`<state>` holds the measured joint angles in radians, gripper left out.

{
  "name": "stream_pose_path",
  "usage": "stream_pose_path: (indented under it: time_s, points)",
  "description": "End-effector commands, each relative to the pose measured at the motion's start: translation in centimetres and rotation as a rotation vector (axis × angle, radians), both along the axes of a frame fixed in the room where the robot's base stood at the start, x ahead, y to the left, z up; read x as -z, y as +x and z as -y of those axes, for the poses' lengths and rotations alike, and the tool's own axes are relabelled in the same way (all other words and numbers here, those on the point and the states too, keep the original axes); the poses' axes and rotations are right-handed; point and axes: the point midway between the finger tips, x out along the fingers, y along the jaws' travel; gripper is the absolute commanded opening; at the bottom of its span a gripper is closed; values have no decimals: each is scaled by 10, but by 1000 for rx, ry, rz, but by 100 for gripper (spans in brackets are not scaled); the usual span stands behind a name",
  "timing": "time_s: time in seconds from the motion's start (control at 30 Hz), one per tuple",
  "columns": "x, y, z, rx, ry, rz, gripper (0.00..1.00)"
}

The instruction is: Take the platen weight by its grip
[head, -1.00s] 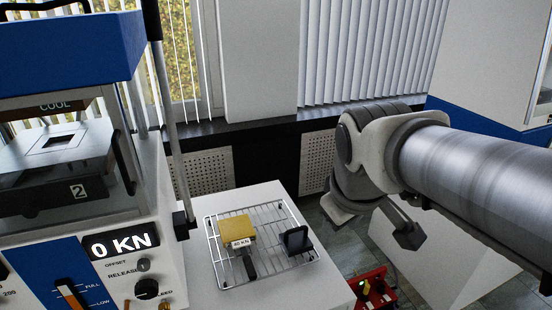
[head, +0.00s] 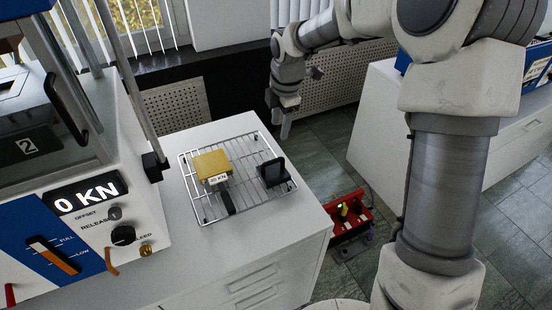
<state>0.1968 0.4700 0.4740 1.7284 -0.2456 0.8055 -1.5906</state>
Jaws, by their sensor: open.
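A yellow block-shaped weight (head: 211,164) with a white "KN" label sits on a wire rack (head: 257,142) on the white cabinet top. A dark grip (head: 228,203) sticks out from its front side, toward the camera. A separate black piece (head: 273,173) stands on the rack to the right of the weight. My gripper (head: 286,127) hangs pointing down beyond the cabinet's right edge, behind and to the right of the rack. It is apart from the weight and holds nothing that I can see. Its fingers show small.
A press (head: 60,190) with a "0 KN" display, knobs and a lever stands left of the rack. A red toolbox (head: 350,217) lies on the floor at right. Another white cabinet (head: 445,125) stands at the far right. The air above the rack is clear.

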Motion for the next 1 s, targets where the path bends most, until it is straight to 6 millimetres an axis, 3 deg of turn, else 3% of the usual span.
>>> stream_pose_path:
  time_s: [0.17,0.6,0.87,1.0]
  points:
    - [19,4,-3,-22,2,-5,53]
    - [107,20,-10,-20,1,-5,53]
    - [126,24,-12,-19,2,-2,53]
    - [145,27,-16,-20,1,-4,53]
